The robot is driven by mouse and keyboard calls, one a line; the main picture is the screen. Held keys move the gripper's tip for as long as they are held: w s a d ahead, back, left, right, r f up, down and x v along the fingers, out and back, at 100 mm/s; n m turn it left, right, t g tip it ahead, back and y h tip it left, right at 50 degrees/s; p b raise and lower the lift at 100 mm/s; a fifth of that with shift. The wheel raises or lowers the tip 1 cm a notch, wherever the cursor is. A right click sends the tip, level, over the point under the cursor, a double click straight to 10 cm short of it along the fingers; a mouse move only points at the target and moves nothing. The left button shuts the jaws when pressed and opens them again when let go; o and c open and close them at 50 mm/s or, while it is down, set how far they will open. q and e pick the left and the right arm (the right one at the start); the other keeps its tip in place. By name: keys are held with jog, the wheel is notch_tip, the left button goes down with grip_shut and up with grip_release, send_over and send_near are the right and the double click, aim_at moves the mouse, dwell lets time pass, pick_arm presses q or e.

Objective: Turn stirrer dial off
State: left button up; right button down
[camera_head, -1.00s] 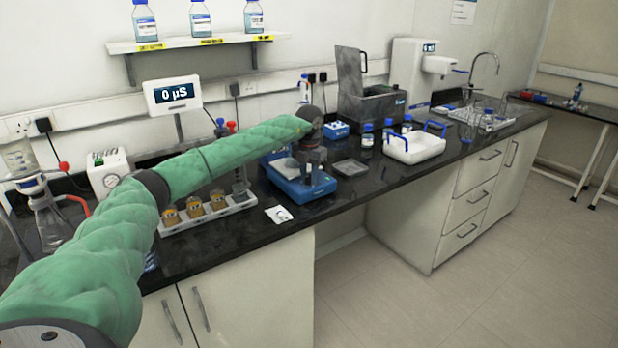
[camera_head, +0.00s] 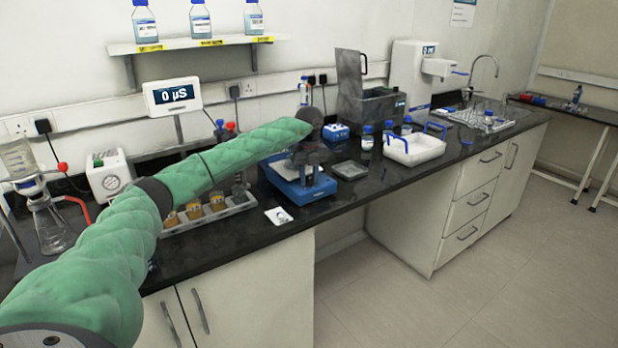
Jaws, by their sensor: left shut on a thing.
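The blue stirrer (camera_head: 300,190) stands on the black bench with its front edge towards me. Its dial is hidden or too small to make out behind my gripper. My right gripper is not in view.
Glassware (camera_head: 50,225) stands far left.

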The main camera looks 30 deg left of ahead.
aim_at(309, 177)
pick_arm(q)
jog(key=shift+r+n, duration=0.1)
jog(key=shift+n, duration=1.5)
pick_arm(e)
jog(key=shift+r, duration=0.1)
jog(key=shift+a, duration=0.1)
pick_arm(q)
jog(key=o, duration=1)
jog(key=shift+c, duration=0.2)
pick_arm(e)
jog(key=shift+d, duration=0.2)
pick_arm(q)
notch_tip(309, 177, up, 6)
jog(key=shift+r+b, duration=0.1)
jog(key=shift+b, duration=0.65)
jog(key=shift+r, duration=0.75)
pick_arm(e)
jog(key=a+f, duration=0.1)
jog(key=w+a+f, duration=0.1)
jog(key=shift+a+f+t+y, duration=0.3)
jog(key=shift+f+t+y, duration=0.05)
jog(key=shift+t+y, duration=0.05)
